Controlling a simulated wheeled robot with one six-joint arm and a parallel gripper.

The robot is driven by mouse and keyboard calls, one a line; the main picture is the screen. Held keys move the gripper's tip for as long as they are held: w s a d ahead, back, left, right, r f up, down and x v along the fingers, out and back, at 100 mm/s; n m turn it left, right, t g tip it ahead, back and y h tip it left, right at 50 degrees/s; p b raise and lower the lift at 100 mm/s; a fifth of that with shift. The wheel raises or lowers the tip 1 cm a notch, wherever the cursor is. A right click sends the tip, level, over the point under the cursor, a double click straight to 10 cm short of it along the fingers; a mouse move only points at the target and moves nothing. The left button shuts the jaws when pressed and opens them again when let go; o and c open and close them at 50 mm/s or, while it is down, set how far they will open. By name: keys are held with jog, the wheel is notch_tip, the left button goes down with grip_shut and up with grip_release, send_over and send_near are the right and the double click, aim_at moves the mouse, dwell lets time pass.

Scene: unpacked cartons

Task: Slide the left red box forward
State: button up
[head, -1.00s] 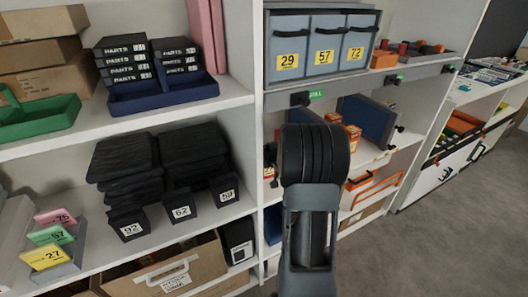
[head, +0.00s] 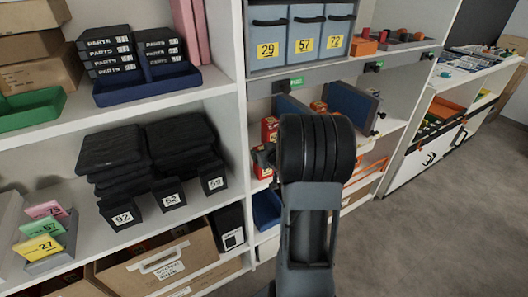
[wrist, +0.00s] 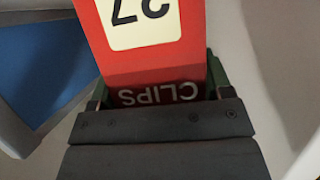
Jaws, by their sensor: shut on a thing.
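A red box (wrist: 145,62) marked CLIPS, with a white label reading 27, fills the top middle of the wrist view. My gripper (wrist: 157,88) is shut on it, with a green finger on each side of its near end. In the head view my arm hides most of the gripper. A red box (head: 263,172) and a dark finger show just left of my wrist, at the middle shelf. Another red box (head: 269,131) with a yellow label stands behind it. A further red-orange box (head: 318,107) stands deeper, to the right.
Blue-grey panels (head: 352,110) stand on the same shelf, right of the boxes. Bins labelled 29, 57 and 72 (head: 300,35) sit on the shelf above. A white upright (head: 241,110) bounds the bay on the left. Grey floor (head: 430,220) is clear at the right.

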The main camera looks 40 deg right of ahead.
jog(key=shift+a, duration=0.1)
jog(key=o, duration=1.1)
jog(key=v, duration=1.3)
jog(key=shift+s+r+p, duration=0.2)
jog(key=shift+s+p, duration=0.15)
jog(key=shift+p, duration=0.1)
